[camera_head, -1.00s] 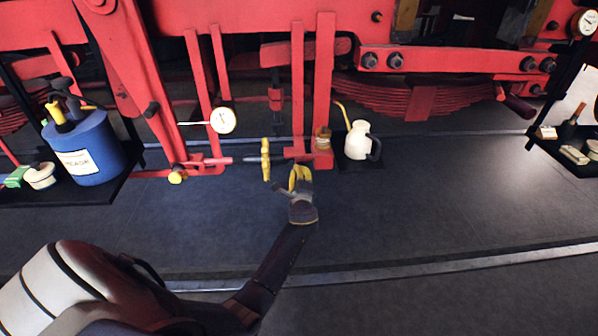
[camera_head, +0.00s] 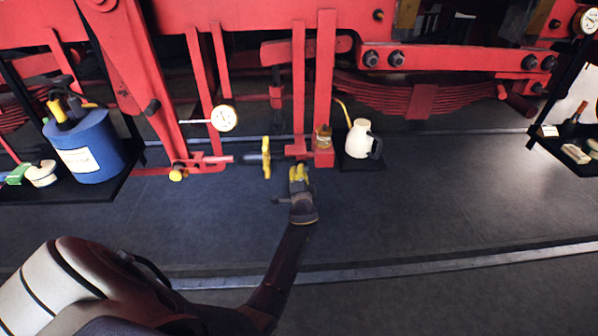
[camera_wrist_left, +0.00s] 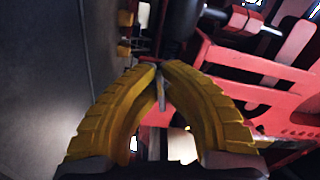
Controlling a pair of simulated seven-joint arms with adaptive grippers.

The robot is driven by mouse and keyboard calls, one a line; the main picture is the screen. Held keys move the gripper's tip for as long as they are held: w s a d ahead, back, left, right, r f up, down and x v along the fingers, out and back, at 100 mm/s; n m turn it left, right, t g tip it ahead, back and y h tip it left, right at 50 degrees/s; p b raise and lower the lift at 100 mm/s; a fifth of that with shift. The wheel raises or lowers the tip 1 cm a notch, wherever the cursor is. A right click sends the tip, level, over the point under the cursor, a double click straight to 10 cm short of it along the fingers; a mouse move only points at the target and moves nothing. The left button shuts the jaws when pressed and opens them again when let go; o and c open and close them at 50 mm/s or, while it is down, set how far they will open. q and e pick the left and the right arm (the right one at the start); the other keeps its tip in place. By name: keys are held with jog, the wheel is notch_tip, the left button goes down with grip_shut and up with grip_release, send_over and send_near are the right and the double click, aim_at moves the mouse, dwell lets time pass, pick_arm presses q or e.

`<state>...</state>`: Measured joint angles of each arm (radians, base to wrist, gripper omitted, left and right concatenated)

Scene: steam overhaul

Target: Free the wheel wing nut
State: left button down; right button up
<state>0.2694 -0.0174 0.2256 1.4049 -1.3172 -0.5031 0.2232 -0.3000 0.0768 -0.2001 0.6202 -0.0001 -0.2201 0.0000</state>
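A yellow upright winged piece (camera_head: 266,157), which looks like the wing nut, sits on a horizontal rod low on the red frame in the head view. My left gripper (camera_head: 299,172) is just right of it and a little lower, apart from it. In the left wrist view the two yellow fingers of my left gripper (camera_wrist_left: 160,68) bend in until their tips meet. A thin grey strip shows at the tips, but I cannot tell that it is gripped. Orange-yellow pieces (camera_wrist_left: 125,48) show past the fingers; I cannot tell which part they are. My right gripper is not in view.
A yellow knob (camera_head: 177,174) and a dial gauge (camera_head: 224,118) are left of the rod. A cream oil can (camera_head: 360,140) stands on a dark tray to the right. A blue canister (camera_head: 86,150) stands on a shelf at the left. The floor (camera_head: 430,210) in front is clear.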

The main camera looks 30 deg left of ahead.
pick_arm(q)
jog(key=shift+a+r, duration=0.1)
jog(key=shift+a, duration=0.1)
dwell(0.4)
jog(key=c, duration=1.6)
grip_release()
jog(key=shift+o, duration=0.2)
jog(key=shift+d, duration=0.1)
jog(key=shift+s+d+f, duration=0.2)
jog(key=shift+s, duration=0.05)
jog(key=v, duration=1.1)
jog(key=shift+s, duration=0.15)
jog(key=shift+d+r, duration=0.1)
